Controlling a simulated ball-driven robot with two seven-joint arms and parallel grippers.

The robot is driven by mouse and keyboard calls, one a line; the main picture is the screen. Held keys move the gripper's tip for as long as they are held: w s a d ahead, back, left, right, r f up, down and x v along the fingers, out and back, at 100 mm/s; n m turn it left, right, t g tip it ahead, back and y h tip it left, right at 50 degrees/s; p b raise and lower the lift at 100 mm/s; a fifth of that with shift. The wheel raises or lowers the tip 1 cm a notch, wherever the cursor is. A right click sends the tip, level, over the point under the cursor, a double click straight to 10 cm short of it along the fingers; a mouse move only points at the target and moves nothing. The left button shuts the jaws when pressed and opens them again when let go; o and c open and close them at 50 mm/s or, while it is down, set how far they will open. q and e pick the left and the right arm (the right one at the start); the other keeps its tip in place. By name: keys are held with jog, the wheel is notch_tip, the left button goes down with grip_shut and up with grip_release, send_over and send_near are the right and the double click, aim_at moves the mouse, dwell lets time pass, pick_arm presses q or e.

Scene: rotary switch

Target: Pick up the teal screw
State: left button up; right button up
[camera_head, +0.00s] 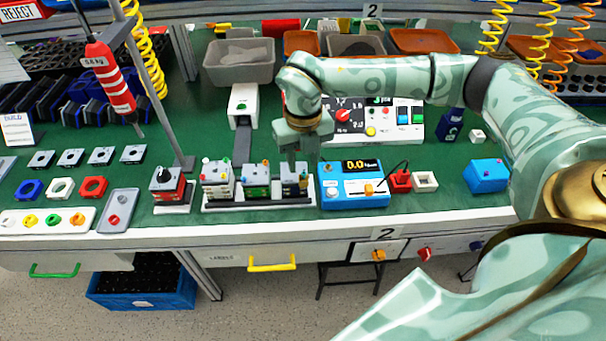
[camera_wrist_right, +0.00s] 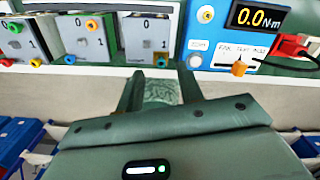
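A small teal-green round piece (camera_wrist_right: 161,60), which looks like the teal screw, shows at the near edge of the rightmost grey switch box (camera_wrist_right: 146,38) in the right wrist view. In the head view that switch box (camera_head: 293,181) stands at the right end of a row, and my right gripper hides part of its top. My right gripper (camera_head: 291,163) points down over this box. In the right wrist view its two fingers (camera_wrist_right: 160,80) are apart with nothing held between them, and the teal-green piece lies just beyond the gap. My left gripper is not in view.
Two more switch boxes (camera_head: 217,180) (camera_head: 256,181) stand to the left on the same rack. A blue torque meter (camera_head: 353,190) reading 0.0 stands close on the right. A red hanging screwdriver (camera_head: 109,78) and a post are at the left.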

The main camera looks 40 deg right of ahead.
aim_at(304, 173)
notch_tip(304, 173, down, 4)
jog(key=shift+d+r+b, duration=0.1)
jog(key=shift+r+b, duration=0.15)
jog(key=shift+b, duration=0.1)
jog(key=shift+r, duration=0.1)
jog(key=shift+c, duration=0.7)
grip_shut()
jog(key=shift+w+r+p, duration=0.1)
jog(key=shift+r+p, duration=0.2)
jog(key=shift+r, duration=0.25)
notch_tip(304, 173, up, 3)
jog(key=shift+r+p, duration=0.1)
jog(key=shift+p, duration=0.5)
jog(key=s+a+r+p, duration=0.3)
jog(key=s+a+r, duration=0.4)
jog(key=s, duration=0.5)
jog(key=shift+a+r, duration=0.15)
jog(key=shift+r, duration=0.75)
